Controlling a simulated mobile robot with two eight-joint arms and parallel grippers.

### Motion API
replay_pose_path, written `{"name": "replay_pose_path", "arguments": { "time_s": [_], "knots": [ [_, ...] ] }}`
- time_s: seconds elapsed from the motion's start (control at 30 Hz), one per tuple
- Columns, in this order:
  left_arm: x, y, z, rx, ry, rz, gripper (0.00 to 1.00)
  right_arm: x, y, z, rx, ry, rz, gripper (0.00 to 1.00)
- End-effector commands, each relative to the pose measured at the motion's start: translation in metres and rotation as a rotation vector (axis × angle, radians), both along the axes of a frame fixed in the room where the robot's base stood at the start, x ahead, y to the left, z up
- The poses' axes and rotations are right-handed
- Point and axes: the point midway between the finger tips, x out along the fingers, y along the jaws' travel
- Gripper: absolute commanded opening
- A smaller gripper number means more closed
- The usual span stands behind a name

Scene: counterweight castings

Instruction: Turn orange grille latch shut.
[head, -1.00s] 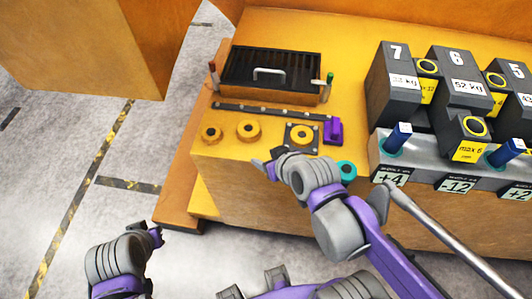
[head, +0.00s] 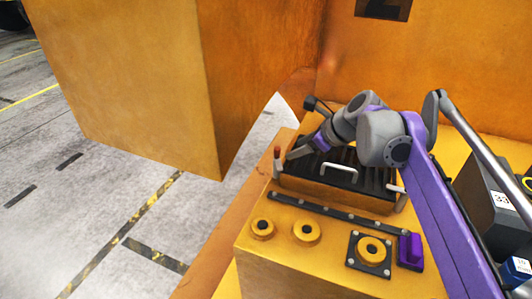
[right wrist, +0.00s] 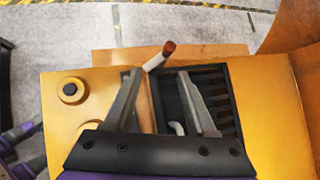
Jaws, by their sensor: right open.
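The orange grille latch (head: 277,155) is a short pale lever with an orange-red tip at the left end of the black slatted grille (head: 325,172). In the right wrist view the latch (right wrist: 167,50) leans, its tip up and to the right, just beyond and between the two fingertips. My right gripper (head: 294,152) is open and empty above the grille's left end, close to the latch. In the right wrist view the fingers (right wrist: 158,74) lie either side of the lever's line; I cannot tell whether one touches it. My left gripper is not in view.
A pale handle (head: 340,168) stands up from the grille. Yellow round knobs (head: 306,231), a dark rail (head: 330,212) and a purple block (head: 410,250) lie in front. Dark weights (head: 490,205) stand at the right. A large yellow block (head: 130,85) stands at the left.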

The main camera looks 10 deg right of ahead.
Motion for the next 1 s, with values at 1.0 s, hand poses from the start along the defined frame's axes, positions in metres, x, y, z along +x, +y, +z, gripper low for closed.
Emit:
{"name": "replay_pose_path", "arguments": {
  "time_s": [1.0],
  "knots": [
    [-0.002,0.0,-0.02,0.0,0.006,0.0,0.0,0.08,0.03,-0.068,0.174,0.083,-0.169,0.56]
  ]
}}
